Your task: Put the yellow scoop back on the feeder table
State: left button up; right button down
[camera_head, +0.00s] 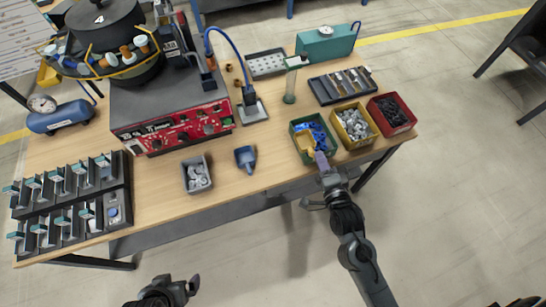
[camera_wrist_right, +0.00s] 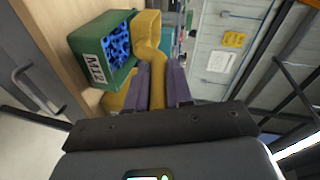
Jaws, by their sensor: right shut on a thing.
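The yellow scoop (camera_head: 304,143) shows in the head view over the front part of the green bin (camera_head: 296,148) of blue parts. My right gripper (camera_head: 321,161) is shut on its handle. In the right wrist view the scoop (camera_wrist_right: 147,30) stretches away from between the purple fingers (camera_wrist_right: 158,84), beside the green bin (camera_wrist_right: 88,75) labelled M12. Whether scoop and bin touch is unclear. The wooden feeder table (camera_head: 210,215) lies under the bins. My left gripper (camera_head: 190,286) is low in the head view, off the table's front, its opening unclear.
A yellow bin (camera_head: 370,140) and a red bin (camera_head: 408,122) stand right of the green one. A blue scoop (camera_head: 245,158) and a grey bin (camera_head: 186,175) are to the left. Bare wood lies between the blue scoop and green bin. The red-fronted feeder unit (camera_head: 180,130) stands behind.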

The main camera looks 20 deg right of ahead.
jog(key=shift+a+f, duration=0.1)
jog(key=shift+f, duration=0.55)
jog(key=shift+w+a+f+b, duration=0.45)
jog(key=shift+w+a+f, duration=0.9)
jog(key=shift+f, duration=0.3)
jog(key=shift+w+a+f+b, duration=0.45)
jog(key=shift+w+a+f, duration=0.85)
jog(key=shift+f, duration=0.35)
jog(key=shift+w+a+f+b, duration=0.45)
jog(key=shift+w+a+f, duration=0.9)
jog(key=shift+f, duration=0.3)
jog(key=shift+s+f, duration=0.1)
jog(key=shift+f, duration=0.35)
jog(key=shift+f, duration=0.15)
jog(key=c, duration=1.5)
grip_release()
jog(key=shift+f, duration=0.1)
jog(key=o, duration=0.5)
